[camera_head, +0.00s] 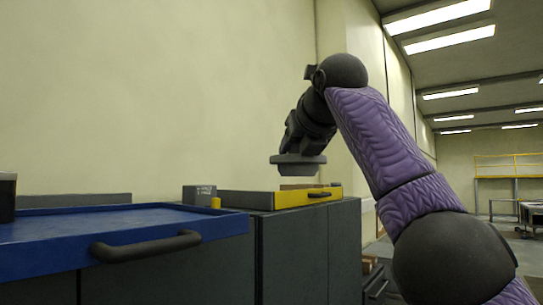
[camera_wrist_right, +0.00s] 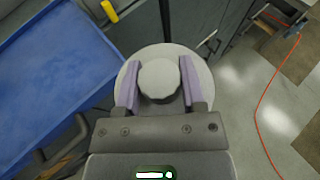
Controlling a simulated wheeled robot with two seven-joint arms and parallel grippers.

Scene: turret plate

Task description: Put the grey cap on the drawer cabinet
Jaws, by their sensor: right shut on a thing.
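The grey cap (camera_head: 298,168) hangs from my right gripper (camera_head: 297,153) in the head view, above the dark drawer cabinet (camera_head: 310,250). In the right wrist view, the cap's round disc (camera_wrist_right: 195,62) shows with its raised knob (camera_wrist_right: 159,80) between the two purple fingers of my right gripper (camera_wrist_right: 159,84). The fingers are shut on the knob. In the head view the cap is apart from the cabinet top, with a gap beneath it. My left gripper is not in view.
A blue tray-topped surface (camera_head: 120,232) with a dark handle stands to the left. A yellow-fronted tray (camera_head: 265,199), a small grey box (camera_head: 199,194) and a yellow cylinder (camera_head: 215,202) are on the cabinet top. An orange cable (camera_wrist_right: 262,110) lies on the floor.

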